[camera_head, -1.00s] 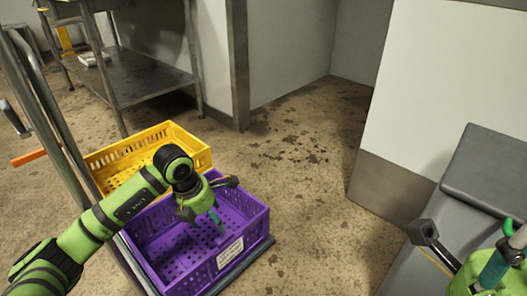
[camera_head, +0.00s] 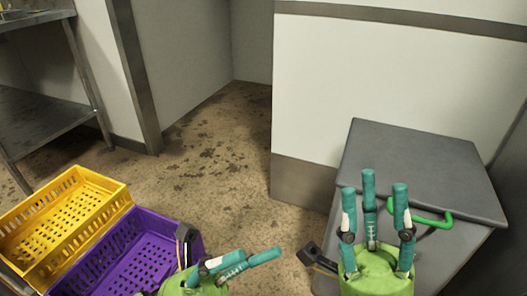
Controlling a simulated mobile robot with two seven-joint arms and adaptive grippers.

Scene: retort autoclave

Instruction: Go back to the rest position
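My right gripper (camera_head: 384,205) is at the lower right of the head view, its three teal fingers pointing up and standing apart. It is open, with nothing between the fingers. My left gripper (camera_head: 262,258) is at the bottom middle, just right of the purple crate, its teal fingers pointing to the right. It looks open and empty; its lower part is cut off by the frame edge.
An empty purple crate (camera_head: 192,237) and an empty yellow crate (camera_head: 105,181) stand at the lower left. A grey lid-like surface (camera_head: 425,160) with a green handle (camera_head: 433,222) lies behind my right gripper. Bare floor (camera_head: 215,165) runs between. A metal table (camera_head: 40,120) stands far left.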

